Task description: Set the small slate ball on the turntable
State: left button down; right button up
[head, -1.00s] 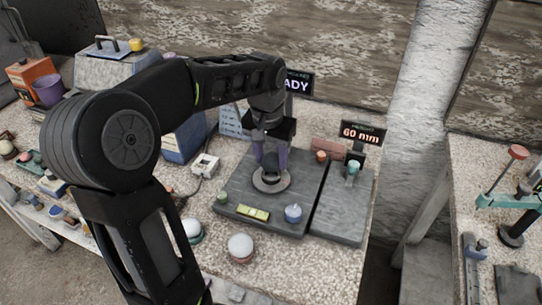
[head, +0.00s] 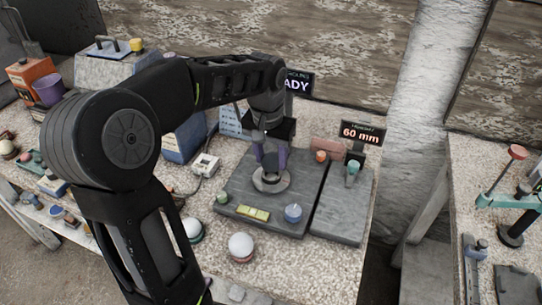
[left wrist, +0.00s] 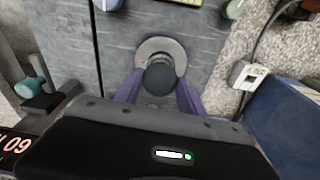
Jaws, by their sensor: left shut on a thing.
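The small slate ball (left wrist: 160,79) is dark and round, held between the purple fingers of my left gripper (left wrist: 158,92) in the left wrist view. In the head view my left gripper (head: 271,161) points down over the turntable (head: 284,186), a round grey disc on a dark slab. The turntable also shows in the left wrist view (left wrist: 148,47), with the ball overlapping its near part. The ball is at or just above the disc; I cannot tell whether they touch. My right gripper is not in view.
The dark slab (head: 237,190) carries a blue knob (head: 293,213), yellow-green buttons (head: 252,213) and a red knob (head: 321,156). A "60 mm" display (head: 362,132) stands behind right. A small white box (head: 205,164) lies left of the slab.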

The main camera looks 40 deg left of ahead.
pick_arm(q)
jog(key=shift+f+b, duration=0.8)
jog(key=shift+f, duration=0.35)
jog(key=c, duration=0.6)
grip_release()
jog(key=shift+r+p, duration=1.65)
jog(key=shift+r, duration=0.4)
jog(key=shift+f, duration=0.1)
